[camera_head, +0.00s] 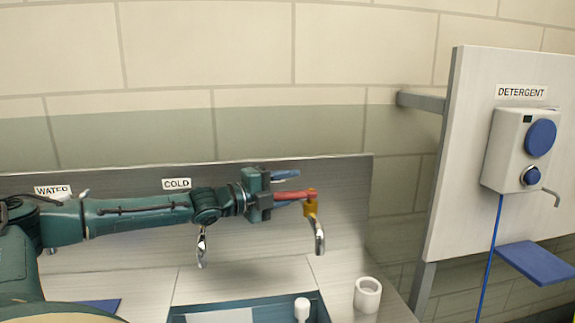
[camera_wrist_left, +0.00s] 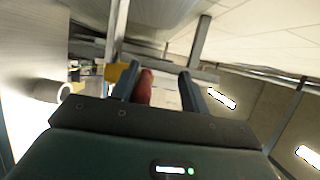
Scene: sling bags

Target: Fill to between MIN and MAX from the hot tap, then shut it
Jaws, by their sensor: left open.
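The tap with the red lever (camera_head: 290,195) and orange body (camera_head: 310,208) stands right of the COLD tap; its metal spout (camera_head: 319,238) points down over the counter. No HOT label shows. My left gripper (camera_head: 286,184) is open at the red lever. In the left wrist view the lever (camera_wrist_left: 145,90) lies between the open fingers (camera_wrist_left: 160,72), close to the left one; contact cannot be told. The sink basin (camera_head: 183,316) is cut off by the lower edge. No MIN or MAX marks and no water stream are visible.
The COLD tap's spout (camera_head: 202,248) hangs below my arm. A white cup-like ring (camera_head: 368,296) stands right of the sink, and a white knob (camera_head: 302,309) rises at the basin. The detergent dispenser (camera_head: 513,150) hangs on a panel at right, above a blue shelf (camera_head: 538,262).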

